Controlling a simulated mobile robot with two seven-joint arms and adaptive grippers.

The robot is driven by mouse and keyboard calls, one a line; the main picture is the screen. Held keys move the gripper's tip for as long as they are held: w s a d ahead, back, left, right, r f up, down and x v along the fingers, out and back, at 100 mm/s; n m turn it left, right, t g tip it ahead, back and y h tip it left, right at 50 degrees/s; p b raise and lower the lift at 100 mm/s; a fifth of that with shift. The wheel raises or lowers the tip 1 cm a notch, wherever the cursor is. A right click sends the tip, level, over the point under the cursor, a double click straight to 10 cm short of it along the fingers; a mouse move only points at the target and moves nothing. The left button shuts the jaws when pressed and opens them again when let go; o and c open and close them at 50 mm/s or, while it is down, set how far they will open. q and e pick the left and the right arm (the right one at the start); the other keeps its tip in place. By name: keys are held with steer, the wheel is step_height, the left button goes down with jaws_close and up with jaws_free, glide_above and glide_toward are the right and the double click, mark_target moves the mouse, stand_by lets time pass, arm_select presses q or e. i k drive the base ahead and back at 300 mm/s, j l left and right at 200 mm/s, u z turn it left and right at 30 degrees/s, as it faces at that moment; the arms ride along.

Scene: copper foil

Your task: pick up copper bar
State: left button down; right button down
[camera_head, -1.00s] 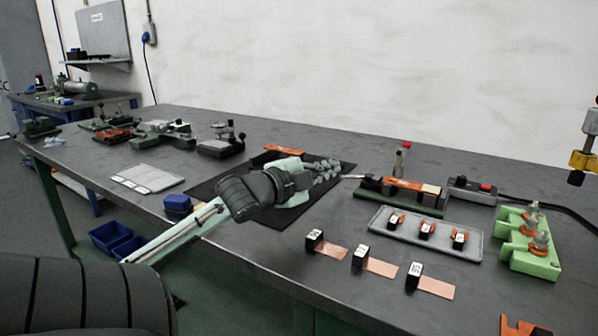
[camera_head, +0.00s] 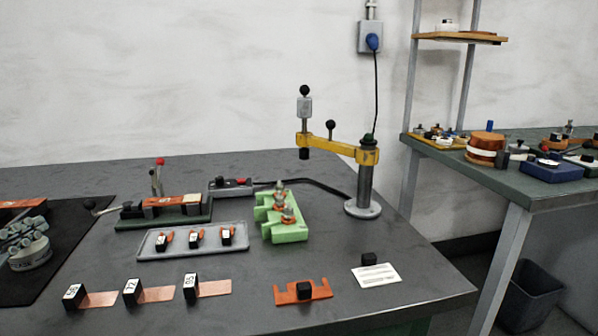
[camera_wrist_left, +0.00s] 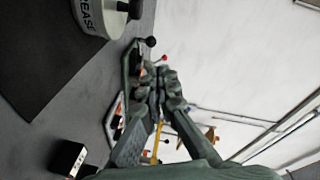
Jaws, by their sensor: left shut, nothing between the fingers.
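Several copper pieces show in the head view, and I cannot tell which is the copper bar. A copper strip (camera_head: 172,200) lies on a dark green fixture. Three flat strips, a left one (camera_head: 98,299), a middle one (camera_head: 155,292) and a right one (camera_head: 215,288), lie at the front with numbered black blocks at their left ends. A notched copper piece (camera_head: 318,291) with a black block lies front right. My left gripper (camera_head: 24,233) is at the left edge over the black mat, shut and empty; its fingers (camera_wrist_left: 158,92) fill the middle of the wrist view. My right gripper is out of view.
A grease tin (camera_head: 30,256) stands by my left gripper. A grey tray (camera_head: 150,250) with small copper parts, a green block (camera_head: 290,234) and a yellow-armed stand (camera_head: 365,190) are on the table. The table between the front strips and the notched piece is clear.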

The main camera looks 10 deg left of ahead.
mark_target(184, 199)
steer(key=k+l, duration=0.15)
steer(key=k, duration=0.3)
steer(key=k+l, duration=0.1)
steer(key=k, duration=0.4)
